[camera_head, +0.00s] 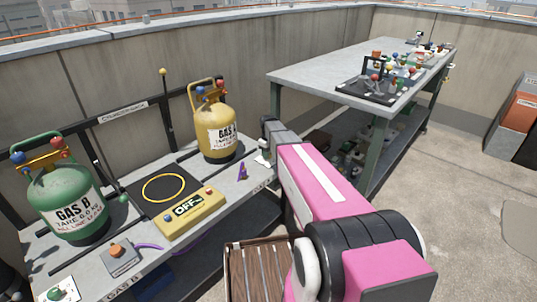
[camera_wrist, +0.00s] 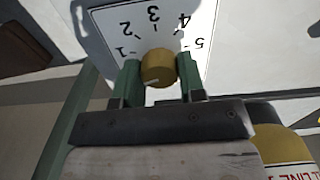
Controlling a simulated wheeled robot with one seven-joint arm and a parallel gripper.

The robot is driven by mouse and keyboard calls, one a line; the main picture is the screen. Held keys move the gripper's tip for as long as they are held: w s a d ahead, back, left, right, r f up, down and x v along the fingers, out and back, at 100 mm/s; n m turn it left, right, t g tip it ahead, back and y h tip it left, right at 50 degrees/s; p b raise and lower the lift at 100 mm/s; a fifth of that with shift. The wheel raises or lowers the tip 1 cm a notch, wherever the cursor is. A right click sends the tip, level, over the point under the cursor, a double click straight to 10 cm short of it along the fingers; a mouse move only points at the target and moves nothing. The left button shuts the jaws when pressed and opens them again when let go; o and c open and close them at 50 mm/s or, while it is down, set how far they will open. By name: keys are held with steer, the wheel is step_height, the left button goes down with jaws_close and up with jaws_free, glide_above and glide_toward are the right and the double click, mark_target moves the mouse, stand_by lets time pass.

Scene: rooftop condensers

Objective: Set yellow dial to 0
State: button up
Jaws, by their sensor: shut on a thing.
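The yellow dial (camera_wrist: 158,65) is a round knob on a white plate (camera_wrist: 112,22) printed with the numbers 1 to 5. No 0 can be seen. A short pale mark shows on the dial's lower side in the wrist view, away from the visible numbers. My gripper (camera_wrist: 159,79) has its two green fingers on either side of the dial, shut on it. In the head view my gripper (camera_head: 266,146) is at the right end of the bench, beside the yellow cylinder. The dial cannot be made out there.
A yellow gas cylinder (camera_head: 215,137) stands close left of my gripper. A green cylinder (camera_head: 67,205), a yellow scale showing OFF (camera_head: 190,212) and a small orange-button box (camera_head: 120,258) share the bench. A purple clip (camera_head: 242,172) lies near the edge. Another table (camera_head: 310,78) stands behind right.

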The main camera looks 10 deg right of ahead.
steer(key=shift+n, duration=1.2)
steer(key=o, duration=0.9)
steer(key=shift+o, duration=0.2)
steer(key=shift+r, duration=0.1)
step_height(320, 180, up, 11)
steer(key=shift+f, duration=0.2)
steer(key=s+f+m, duration=0.4)
steer(key=s+m, duration=0.1)
steer(key=s, duration=0.8)
steer(key=s+f+m, duration=0.4)
steer(key=s+m, duration=0.1)
steer(key=s, duration=0.9)
steer(key=shift+s, duration=0.25)
